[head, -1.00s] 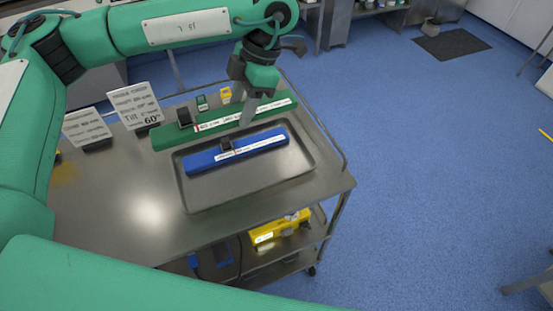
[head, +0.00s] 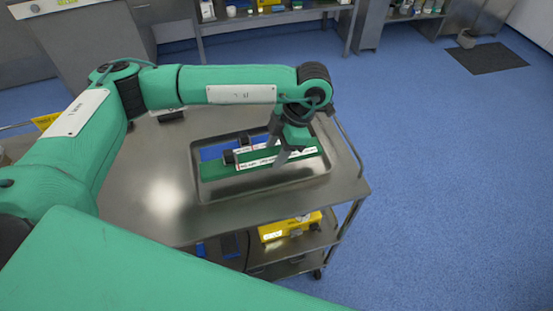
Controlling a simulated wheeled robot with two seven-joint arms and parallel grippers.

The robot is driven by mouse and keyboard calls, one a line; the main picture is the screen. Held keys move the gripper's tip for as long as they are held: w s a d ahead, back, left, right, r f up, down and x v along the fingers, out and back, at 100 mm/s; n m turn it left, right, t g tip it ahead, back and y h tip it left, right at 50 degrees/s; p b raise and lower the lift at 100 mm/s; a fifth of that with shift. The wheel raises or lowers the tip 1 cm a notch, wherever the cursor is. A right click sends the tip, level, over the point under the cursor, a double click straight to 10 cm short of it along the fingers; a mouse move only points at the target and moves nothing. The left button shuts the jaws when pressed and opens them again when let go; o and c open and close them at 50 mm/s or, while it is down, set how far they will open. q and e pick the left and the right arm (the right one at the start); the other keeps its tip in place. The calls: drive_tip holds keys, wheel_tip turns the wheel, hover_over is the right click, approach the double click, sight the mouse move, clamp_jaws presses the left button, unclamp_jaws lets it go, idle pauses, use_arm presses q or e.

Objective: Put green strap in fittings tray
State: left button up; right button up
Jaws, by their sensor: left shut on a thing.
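The green strap (head: 218,170) is a long flat bar with a white label and a dark buckle. It lies lengthwise over the near part of the metal fittings tray (head: 240,196), in front of the blue strap (head: 211,152). My left gripper (head: 279,153) comes down from above and is shut on the green strap right of its middle. I cannot tell whether the strap touches the tray floor or is held just above it. The gripper and arm hide part of the blue strap. My right gripper is not in view.
The tray sits on a steel trolley top (head: 150,195), clear at the left and front. A yellow case (head: 290,228) lies on the shelf below. A bench (head: 270,18) with supplies stands behind. Blue floor is free at the right.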

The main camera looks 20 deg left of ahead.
use_arm(q)
wheel_tip(320, 180, down, 5)
drive_tip(key=shift+r+p, duration=0.2)
drive_tip(key=shift+p, duration=0.15)
drive_tip(key=shift+f, duration=0.45)
drive_tip(key=o, duration=1.1)
drive_tip(key=shift+c, duration=0.2)
drive_tip(key=shift+r, duration=0.2)
drive_tip(key=b+v, duration=0.1)
drive_tip(key=v, duration=0.2)
drive_tip(key=shift+w+d+r, duration=0.15)
drive_tip(key=shift+d+r, duration=0.05)
drive_tip(key=shift+r, duration=0.1)
drive_tip(key=b+v, duration=0.1)
drive_tip(key=v, duration=0.5)
drive_tip(key=shift+d+r, duration=0.1)
drive_tip(key=shift+r, duration=0.3)
drive_tip(key=shift+w+d+r, duration=0.1)
drive_tip(key=shift+r, duration=0.25)
drive_tip(key=shift+d+r, duration=0.1)
drive_tip(key=shift+r, duration=0.25)
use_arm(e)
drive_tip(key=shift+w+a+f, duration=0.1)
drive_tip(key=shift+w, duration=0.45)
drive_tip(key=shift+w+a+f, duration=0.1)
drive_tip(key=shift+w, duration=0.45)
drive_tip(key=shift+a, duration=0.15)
